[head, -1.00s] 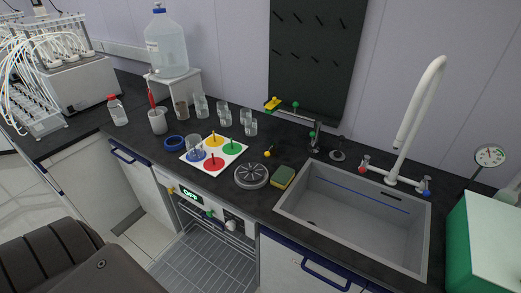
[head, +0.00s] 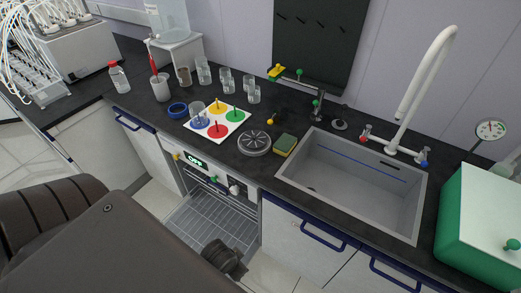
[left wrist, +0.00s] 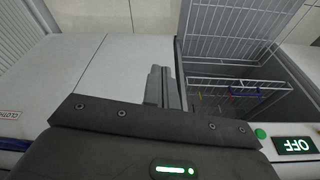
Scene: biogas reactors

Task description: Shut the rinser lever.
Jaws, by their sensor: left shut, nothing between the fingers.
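A round grey ribbed disc (head: 254,143), which looks like the rinser, sits in the dark worktop left of the sink. A small stem with a yellow ball (head: 271,121) stands just behind it. A thin arm with a yellow end (head: 277,72) and a green knob (head: 299,72) reaches left from a dark post (head: 317,105) by the sink. I cannot tell which part is the rinser lever. My left gripper (head: 238,266) is low, in front of the cabinets and well below the worktop. Its fingers (left wrist: 162,88) are together and empty. My right gripper is out of view.
A sponge (head: 284,144) lies between the disc and the grey sink (head: 350,185). Glasses (head: 226,80) and a colored-dot board (head: 217,122) stand to the left. An open wire-rack compartment (head: 205,222) lies below an OFF display (head: 195,162). A green box (head: 485,225) stands right.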

